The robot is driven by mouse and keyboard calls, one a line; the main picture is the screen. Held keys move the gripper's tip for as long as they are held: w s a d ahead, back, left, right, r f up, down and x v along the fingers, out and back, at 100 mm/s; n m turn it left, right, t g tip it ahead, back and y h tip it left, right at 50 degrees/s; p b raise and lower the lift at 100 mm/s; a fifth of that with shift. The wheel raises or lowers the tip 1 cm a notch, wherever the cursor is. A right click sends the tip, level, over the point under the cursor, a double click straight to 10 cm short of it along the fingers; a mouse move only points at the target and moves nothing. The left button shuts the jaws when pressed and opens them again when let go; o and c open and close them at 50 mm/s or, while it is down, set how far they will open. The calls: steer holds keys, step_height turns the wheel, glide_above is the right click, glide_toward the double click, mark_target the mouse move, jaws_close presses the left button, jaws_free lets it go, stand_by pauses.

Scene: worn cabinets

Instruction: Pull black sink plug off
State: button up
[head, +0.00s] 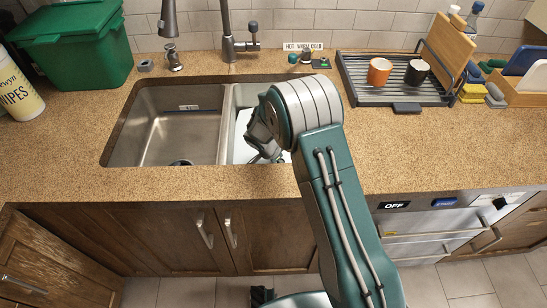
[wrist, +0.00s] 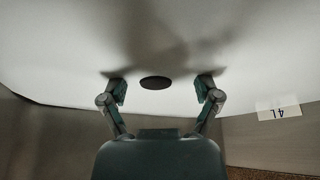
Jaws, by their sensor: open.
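The black sink plug (wrist: 156,83) shows in the wrist view as a flat dark oval on the pale white surface at the bottom of the right basin. My gripper (wrist: 162,90) is open, with one finger on each side of the plug and a wide gap to it on both sides. The fingers look apart from the plug; their exact height above it I cannot tell. In the head view my gripper (head: 264,152) reaches down into the right basin (head: 236,110), and my arm hides the plug and most of that basin.
The left steel basin (head: 180,125) has a dark round drain. A wall label reading 4L (wrist: 279,111) is at the right in the wrist view. A faucet (head: 229,42) stands behind the sink. A dish rack (head: 390,85) with two cups stands to the right, a green bin (head: 75,50) to the left.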

steer(key=shift+d, duration=0.75)
steer(key=shift+a+f, duration=0.1)
steer(key=shift+a, duration=0.55)
jaws_close()
steer(key=shift+a, duration=0.1)
steer(key=c, duration=0.8)
jaws_free()
steer(key=shift+d, duration=0.25)
jaws_close()
steer(key=shift+d, duration=0.1)
steer(key=shift+r, duration=0.65)
